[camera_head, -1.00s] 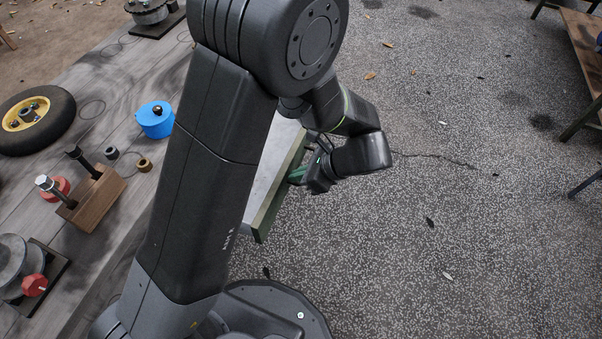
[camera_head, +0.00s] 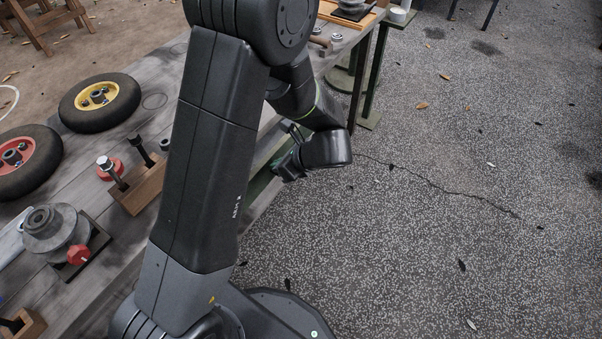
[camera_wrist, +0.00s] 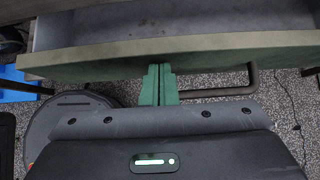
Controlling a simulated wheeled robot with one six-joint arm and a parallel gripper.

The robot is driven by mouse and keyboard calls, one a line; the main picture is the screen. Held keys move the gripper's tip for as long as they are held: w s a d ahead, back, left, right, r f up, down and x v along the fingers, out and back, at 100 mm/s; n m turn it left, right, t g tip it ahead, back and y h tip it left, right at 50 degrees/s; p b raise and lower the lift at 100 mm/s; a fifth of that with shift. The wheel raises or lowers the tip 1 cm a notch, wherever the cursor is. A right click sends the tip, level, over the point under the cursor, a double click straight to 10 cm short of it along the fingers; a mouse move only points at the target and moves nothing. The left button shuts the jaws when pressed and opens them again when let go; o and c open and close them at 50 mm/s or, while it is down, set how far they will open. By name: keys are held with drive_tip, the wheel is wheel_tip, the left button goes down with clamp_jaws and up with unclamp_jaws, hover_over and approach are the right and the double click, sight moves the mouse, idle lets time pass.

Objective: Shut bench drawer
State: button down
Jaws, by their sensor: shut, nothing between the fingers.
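The bench drawer (camera_head: 259,186) has a green front and shows beside my arm at the bench's near side, largely hidden behind the arm. In the wrist view its front (camera_wrist: 235,46) runs across the top, with the grey inside (camera_wrist: 190,18) showing behind it, so the drawer is partly open. My gripper (camera_head: 277,166) is at the outer face of the drawer front. In the wrist view its green fingers (camera_wrist: 159,75) are together and empty, with their tips at the front's lower edge. I cannot tell for certain whether they touch it.
The grey bench (camera_head: 95,232) holds wheels (camera_head: 100,101), a wooden block with bolts (camera_head: 140,188) and a pulley assembly (camera_head: 55,232). A green-legged stand (camera_head: 376,80) is at the back.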

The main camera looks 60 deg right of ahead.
sight(266, 156)
drive_tip(key=shift+w, duration=2.3)
